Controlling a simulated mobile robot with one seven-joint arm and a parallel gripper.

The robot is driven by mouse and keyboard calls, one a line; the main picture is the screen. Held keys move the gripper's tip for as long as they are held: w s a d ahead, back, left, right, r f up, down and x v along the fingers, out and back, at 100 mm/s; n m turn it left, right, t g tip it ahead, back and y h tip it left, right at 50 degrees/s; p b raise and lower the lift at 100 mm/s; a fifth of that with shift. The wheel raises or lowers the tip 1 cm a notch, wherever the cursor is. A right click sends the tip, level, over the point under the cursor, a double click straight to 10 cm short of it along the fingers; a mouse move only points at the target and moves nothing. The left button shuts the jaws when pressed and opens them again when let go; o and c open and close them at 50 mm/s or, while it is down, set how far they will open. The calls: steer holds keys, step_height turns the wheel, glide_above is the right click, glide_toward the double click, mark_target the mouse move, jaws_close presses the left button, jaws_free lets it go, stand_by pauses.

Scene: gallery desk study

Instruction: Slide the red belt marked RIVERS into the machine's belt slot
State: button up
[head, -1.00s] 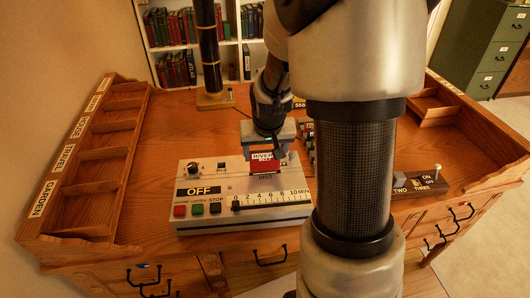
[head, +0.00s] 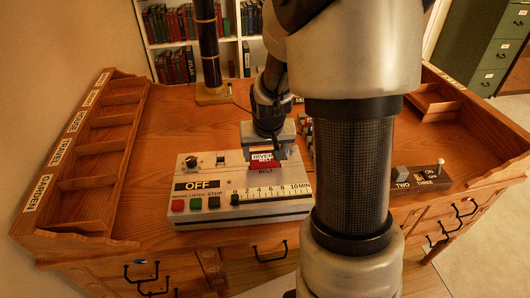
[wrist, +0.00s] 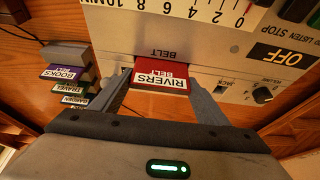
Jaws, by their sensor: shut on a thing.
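The red belt marked RIVERS (head: 264,163) is at the belt slot of the grey machine (head: 246,184), just above the printed word BELT. In the wrist view the belt (wrist: 161,77) lies between my two fingers, its red front edge against the machine panel by the BELT lettering. How deep it sits in the slot I cannot tell. My gripper (head: 267,148) is shut on it, and the gripper also shows in the wrist view (wrist: 160,100). The slot opening itself is hidden by the belt. The machine's display reads OFF.
Other belts, including a purple one marked BOOKS (wrist: 66,73), are stacked beside the machine. A labelled wooden rack (head: 100,148) lines the desk's left side. A dark pillar (head: 209,50) stands behind. A small switch box (head: 420,180) sits at right. The desk left of the machine is clear.

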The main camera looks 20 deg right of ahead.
steer(key=shift+f+b, duration=0.75)
steer(key=shift+f, duration=0.2)
steer(key=o, duration=0.9)
steer(key=p+v, duration=0.3)
steer(key=v, duration=1.4)
steer(key=shift+a+r+p, duration=0.1)
steer(key=shift+r+p, duration=0.2)
steer(key=shift+r, duration=0.1)
